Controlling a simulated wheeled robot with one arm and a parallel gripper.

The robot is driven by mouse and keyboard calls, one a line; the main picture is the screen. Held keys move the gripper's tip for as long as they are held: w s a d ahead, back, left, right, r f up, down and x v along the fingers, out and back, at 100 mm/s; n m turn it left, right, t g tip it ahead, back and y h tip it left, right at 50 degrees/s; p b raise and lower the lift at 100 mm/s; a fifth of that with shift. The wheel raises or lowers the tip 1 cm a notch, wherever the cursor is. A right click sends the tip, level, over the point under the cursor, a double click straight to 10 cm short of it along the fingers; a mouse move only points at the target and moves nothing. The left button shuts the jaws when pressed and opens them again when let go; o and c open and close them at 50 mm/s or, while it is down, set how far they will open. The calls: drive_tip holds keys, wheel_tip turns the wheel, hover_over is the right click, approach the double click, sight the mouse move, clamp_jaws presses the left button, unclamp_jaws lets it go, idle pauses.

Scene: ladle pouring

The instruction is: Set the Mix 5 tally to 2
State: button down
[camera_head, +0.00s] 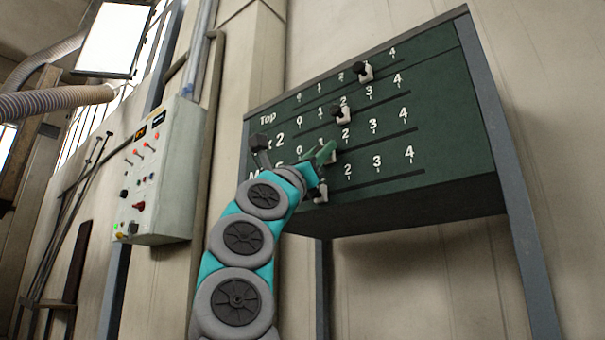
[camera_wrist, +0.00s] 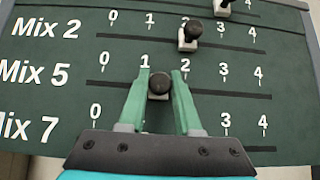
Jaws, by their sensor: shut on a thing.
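The dark green tally board (camera_head: 455,165) has rows of numbers 0 to 4, each above a slot. In the wrist view, the round black knob (camera_wrist: 158,83) of the Mix 5 slider sits between the marks 1 and 2, a little nearer 1. My gripper (camera_wrist: 159,80) has its green fingers shut on this knob, one at each side. In the head view, my gripper (camera_head: 323,155) reaches the board from the lower left and covers part of the Mix 5 row.
The Mix 2 slider (camera_wrist: 188,38) stands at about 2, just above. The top row slider (camera_head: 365,73) is near 3. The lowest slider (camera_head: 320,191) is close under my gripper. The Mix 5 slot is clear right of the knob. A control box (camera_head: 165,170) hangs left.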

drive_tip(key=s+d+b, duration=0.1)
drive_tip(key=s+d, duration=0.1)
drive_tip(key=s, duration=0.1)
drive_tip(key=shift+d, duration=0.4)
drive_tip(key=shift+w, duration=0.1)
drive_tip(key=c, duration=0.6)
unclamp_jaws()
drive_tip(key=shift+a+b, duration=0.1)
drive_tip(key=shift+b, duration=0.25)
drive_tip(key=b, duration=0.6)
approach(346, 137)
drive_tip(key=v, duration=0.3)
